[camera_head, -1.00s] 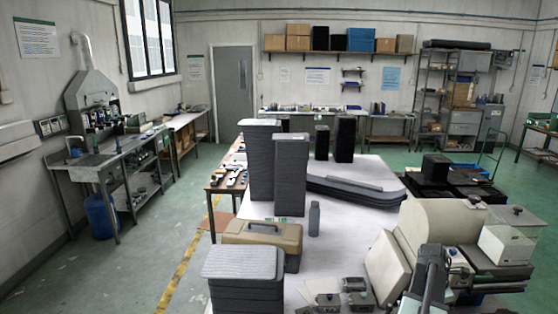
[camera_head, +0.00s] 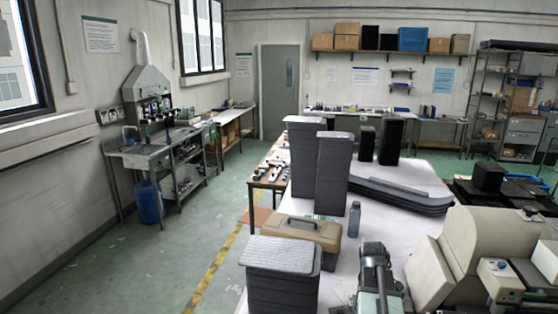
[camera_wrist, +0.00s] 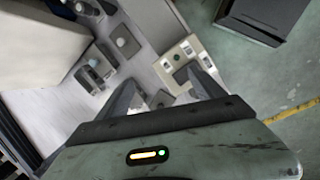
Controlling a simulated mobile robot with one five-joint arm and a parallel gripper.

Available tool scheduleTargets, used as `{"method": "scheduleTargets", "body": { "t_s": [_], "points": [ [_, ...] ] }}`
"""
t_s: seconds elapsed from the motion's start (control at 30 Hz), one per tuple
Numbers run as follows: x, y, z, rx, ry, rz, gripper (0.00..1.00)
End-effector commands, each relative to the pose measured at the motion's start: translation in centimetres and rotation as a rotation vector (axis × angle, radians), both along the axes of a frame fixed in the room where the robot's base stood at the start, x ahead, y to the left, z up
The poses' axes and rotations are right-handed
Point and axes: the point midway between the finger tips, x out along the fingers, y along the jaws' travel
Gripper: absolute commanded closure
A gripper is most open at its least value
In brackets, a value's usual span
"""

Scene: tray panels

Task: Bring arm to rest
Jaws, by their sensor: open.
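My gripper (camera_wrist: 160,88) shows in the wrist view with its two dark fingers spread apart and nothing held between them. Beyond the fingers lie a white tabletop and several small grey and beige devices, apart from the fingers as far as I can tell. In the head view my arm (camera_head: 376,278) rises at the bottom, right of centre, in front of the white table. The fingers cannot be made out in that view.
Tall stacks of dark trays (camera_head: 333,165) stand on the white table (camera_head: 385,235). A tan case (camera_head: 300,237), a low tray stack (camera_head: 280,280) and a grey bottle (camera_head: 354,219) are nearer. A large beige machine (camera_head: 470,245) stands right of my arm. Open floor lies left.

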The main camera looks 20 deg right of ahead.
Motion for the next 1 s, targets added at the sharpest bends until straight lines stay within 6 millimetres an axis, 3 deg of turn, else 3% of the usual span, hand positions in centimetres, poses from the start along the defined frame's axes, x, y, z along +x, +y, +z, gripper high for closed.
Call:
{"method": "scheduleTargets", "body": {
  "t_s": [0.03, 0.2, 0.3, 0.43, 0.53, 0.83, 0.87, 1.0],
  "points": [
    [1.8, 4.4, -0.5, 0.02, -0.024, -0.034, 0.22],
    [5.9, 18.8, -1.4, 0.105, -0.083, -0.233, 0.22],
    [6.6, 26.9, -1.9, 0.15, -0.094, -0.348, 0.22],
    [6.1, 34.6, -2.2, 0.189, -0.089, -0.468, 0.22],
    [5.6, 37.7, -2.3, 0.203, -0.082, -0.524, 0.22],
    [5.5, 38.5, -2.2, 0.208, -0.08, -0.552, 0.22],
    [5.5, 38.5, -2.2, 0.208, -0.08, -0.552, 0.25],
    [5.5, 38.4, -2.2, 0.208, -0.08, -0.551, 0.64]
  ]
}}
